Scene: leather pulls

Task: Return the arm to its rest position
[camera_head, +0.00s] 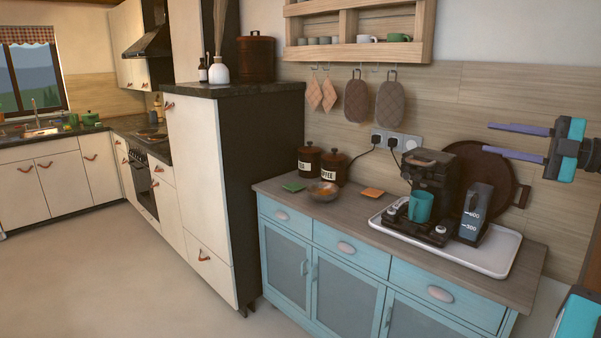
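My gripper (505,143) is at the right edge of the head view, raised above the right end of the blue cabinet. Its two purple fingers point left and are spread apart, with nothing between them. The teal and dark wrist (568,148) is behind the fingers. A further teal part of my arm (577,318) shows at the lower right corner. The links between are mostly out of view.
Below the gripper, a white tray (495,262) on the blue cabinet (340,262) holds a coffee machine (433,172), a teal mug (420,206) and a water tank (474,212). A round dark board (503,175) leans against the wall. The floor (150,270) at left is clear.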

